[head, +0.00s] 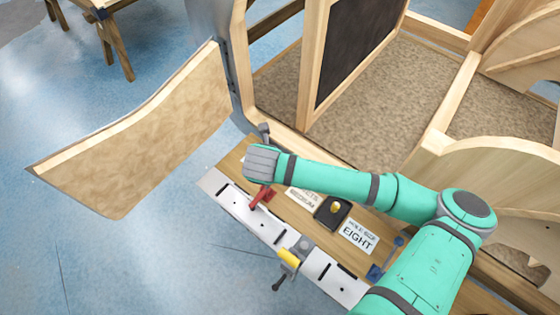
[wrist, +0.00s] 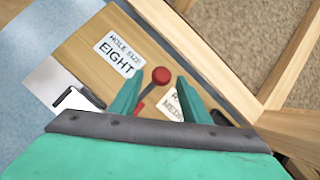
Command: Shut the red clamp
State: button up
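The red clamp shows in the head view as a short red piece (head: 261,197) on the pale metal strip, just below my gripper; its upper part is hidden behind the hand. In the wrist view its round red knob (wrist: 161,74) stands on a dark rod, with a red part (wrist: 137,107) lower down. My gripper (wrist: 156,88) is open, one teal finger on each side of the rod. The knob appears between the fingertips or just past them; I see no clear contact. In the head view the grey hand covers the fingertips.
A yellow-handled clamp (head: 289,257) is on the same metal strip (head: 325,275). A wooden frame (head: 305,75) rises behind; a hinged panel (head: 150,130) hangs left.

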jog(key=shift+r, duration=0.1)
jog(key=v, duration=1)
jog(key=shift+s+r, duration=0.25)
jog(key=shift+w+a, duration=0.1)
jog(key=shift+w, duration=0.1)
